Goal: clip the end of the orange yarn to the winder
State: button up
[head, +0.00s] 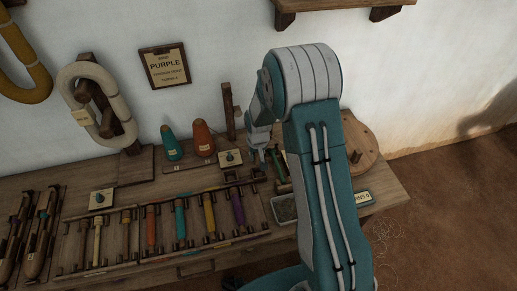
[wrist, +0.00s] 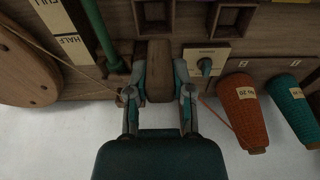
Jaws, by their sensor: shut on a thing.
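The orange yarn cone (head: 203,138) stands on the back shelf; in the wrist view the orange yarn cone (wrist: 242,110) has a thin strand running to my gripper's right finger. My gripper (wrist: 159,88) is shut on a wooden piece (wrist: 159,70), with a finger on each side. A round wooden disc (wrist: 28,68), seemingly the winder, is left in the wrist view and right in the head view (head: 362,150). A thin strand crosses it towards my left finger. The yarn's end is not clear.
A teal cone (head: 171,143) stands beside the orange one. A knob plate (wrist: 207,59) is close to my gripper. A green rod (wrist: 101,30) and a FULL/HALF label (wrist: 62,18) are near the disc. A rack of coloured spools (head: 180,218) lies in front.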

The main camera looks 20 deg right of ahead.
jog(key=shift+a+f, duration=0.1)
jog(key=shift+f, duration=0.7)
jog(key=shift+d+f, duration=0.35)
jog(key=shift+f, duration=0.2)
jog(key=shift+d+f, duration=0.35)
jog(key=shift+f, duration=0.55)
jog(key=shift+a+f, duration=0.25)
jog(key=shift+f, duration=0.4)
jog(key=shift+a+f, duration=0.2)
jog(key=shift+f, duration=0.45)
jog(key=shift+d+f, duration=0.1)
jog(key=shift+f, duration=0.2)
jog(key=shift+d, duration=0.2)
jog(key=shift+a, duration=0.1)
jog(key=o, duration=0.9)
jog(key=shift+a, duration=0.1)
